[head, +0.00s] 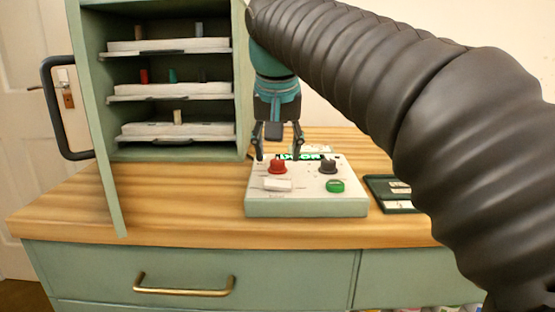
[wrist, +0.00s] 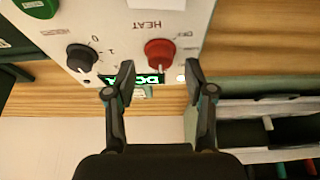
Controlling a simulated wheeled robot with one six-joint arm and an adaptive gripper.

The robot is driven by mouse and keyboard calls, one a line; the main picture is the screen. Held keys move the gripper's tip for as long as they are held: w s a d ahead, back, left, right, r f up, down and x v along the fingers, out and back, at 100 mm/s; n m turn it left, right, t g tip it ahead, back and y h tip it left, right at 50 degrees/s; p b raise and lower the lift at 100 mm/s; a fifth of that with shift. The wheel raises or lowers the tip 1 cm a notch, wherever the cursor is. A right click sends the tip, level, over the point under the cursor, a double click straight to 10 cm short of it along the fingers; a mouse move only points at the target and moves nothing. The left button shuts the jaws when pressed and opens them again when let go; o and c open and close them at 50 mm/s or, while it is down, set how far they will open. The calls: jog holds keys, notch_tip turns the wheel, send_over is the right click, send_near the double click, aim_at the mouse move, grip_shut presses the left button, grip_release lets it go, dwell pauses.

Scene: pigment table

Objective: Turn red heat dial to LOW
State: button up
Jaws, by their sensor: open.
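The red heat dial (head: 278,166) is a round knob on the left of the white control box (head: 305,207). It also shows in the wrist view (wrist: 160,54) beside the word HEAT, with a small OFF mark near it; I cannot make out a LOW mark. My gripper (head: 278,156) is open and empty, pointing down just behind the dial. In the wrist view the fingertips (wrist: 160,72) lie to either side of the dial's near edge, and I see no clear contact.
A black dial (head: 328,166), a green button (head: 335,186) and a white switch (head: 277,185) share the box top. A lit green display (head: 298,156) is at its back. A dark green book (head: 390,192) lies right. An open cabinet with trays (head: 168,91) stands left.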

jog(key=shift+x, duration=0.85)
grip_shut()
